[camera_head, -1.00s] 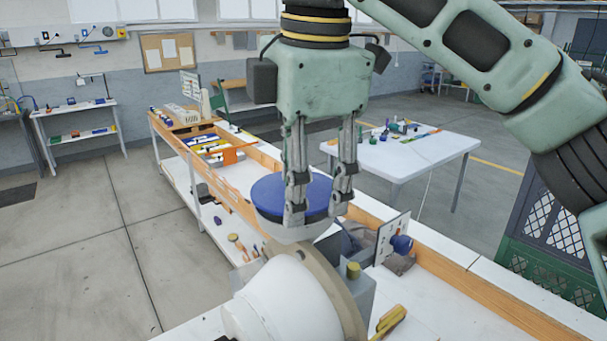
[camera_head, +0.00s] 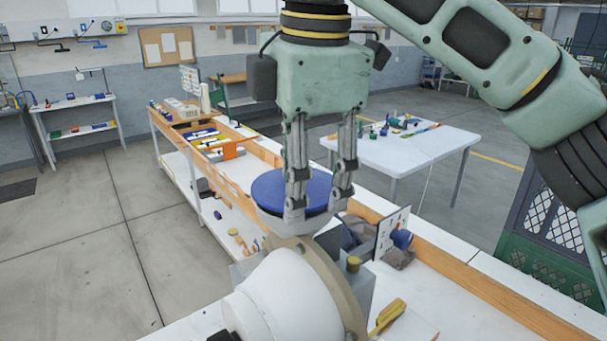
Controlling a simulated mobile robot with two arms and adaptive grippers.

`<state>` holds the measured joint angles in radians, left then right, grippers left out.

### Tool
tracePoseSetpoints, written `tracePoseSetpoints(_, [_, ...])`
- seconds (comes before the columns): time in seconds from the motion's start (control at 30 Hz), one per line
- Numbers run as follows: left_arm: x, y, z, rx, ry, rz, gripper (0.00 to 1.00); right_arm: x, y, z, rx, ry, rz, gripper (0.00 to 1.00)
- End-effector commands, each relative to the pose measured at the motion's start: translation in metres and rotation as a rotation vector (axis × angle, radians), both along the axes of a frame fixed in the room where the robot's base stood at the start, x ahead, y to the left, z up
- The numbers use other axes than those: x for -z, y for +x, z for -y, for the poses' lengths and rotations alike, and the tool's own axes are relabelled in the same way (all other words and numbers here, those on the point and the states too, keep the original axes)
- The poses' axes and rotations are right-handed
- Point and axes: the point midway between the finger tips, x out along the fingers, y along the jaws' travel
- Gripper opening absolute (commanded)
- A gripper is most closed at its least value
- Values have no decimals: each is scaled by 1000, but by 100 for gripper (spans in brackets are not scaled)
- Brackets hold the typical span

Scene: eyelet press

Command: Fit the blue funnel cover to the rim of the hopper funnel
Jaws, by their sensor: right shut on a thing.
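The blue funnel cover (camera_head: 318,190) is a round, flat disc. My right gripper (camera_head: 317,209) comes down from above with its two fingers shut on the cover, at its near side. The cover sits directly above the press's tan ring (camera_head: 318,268) and white rounded body (camera_head: 270,302). My left gripper is not in view.
A long white bench with an orange wooden edge (camera_head: 480,288) runs behind the press. A small printed sign (camera_head: 392,233) and a yellow-handled tool (camera_head: 388,314) are to the right. A white table (camera_head: 425,148) stands beyond. Open floor lies at left.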

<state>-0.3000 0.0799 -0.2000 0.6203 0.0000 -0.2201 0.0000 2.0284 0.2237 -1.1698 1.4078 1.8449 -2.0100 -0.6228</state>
Motion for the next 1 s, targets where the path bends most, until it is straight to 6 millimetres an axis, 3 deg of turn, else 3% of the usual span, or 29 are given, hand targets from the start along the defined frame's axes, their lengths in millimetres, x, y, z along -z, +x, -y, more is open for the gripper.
tracePoseSetpoints(1.0, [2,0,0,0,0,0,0,8,0,0,-1,0,0,28])
